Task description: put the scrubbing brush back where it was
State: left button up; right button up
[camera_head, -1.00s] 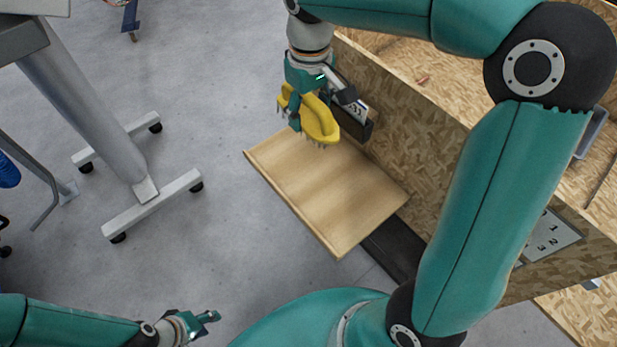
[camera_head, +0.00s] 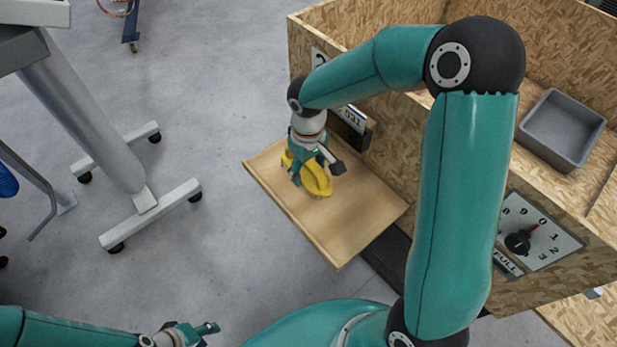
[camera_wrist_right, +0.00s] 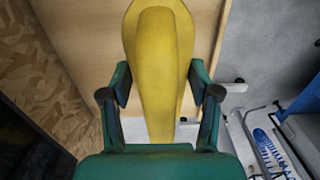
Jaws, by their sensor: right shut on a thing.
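The yellow scrubbing brush (camera_head: 317,180) is in my right gripper (camera_head: 312,170), just above or on the light wooden board (camera_head: 350,225); whether it touches the board I cannot tell. The right wrist view shows the brush's yellow back (camera_wrist_right: 160,60) between the two fingers of the right gripper (camera_wrist_right: 160,90), with the board behind it (camera_wrist_right: 85,30). The bristles are mostly hidden. My left gripper (camera_head: 205,329) is low in the head view, far from the brush and empty; its fingers are too small to read clearly.
A chipboard box (camera_head: 400,130) stands right of the board, with a dark holder and label (camera_head: 350,125) on its side. A grey bin (camera_head: 562,130) sits inside the box. A dial plate (camera_head: 530,240) is on its front. A wheeled stand (camera_head: 150,200) is at left; floor between is clear.

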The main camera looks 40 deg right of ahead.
aim_at(308, 172)
jog(key=shift+f, duration=2)
jog(key=shift+f, duration=0.15)
jog(key=o, duration=1.1)
notch_tip(308, 172, up, 12)
jog(key=shift+r, duration=0.15)
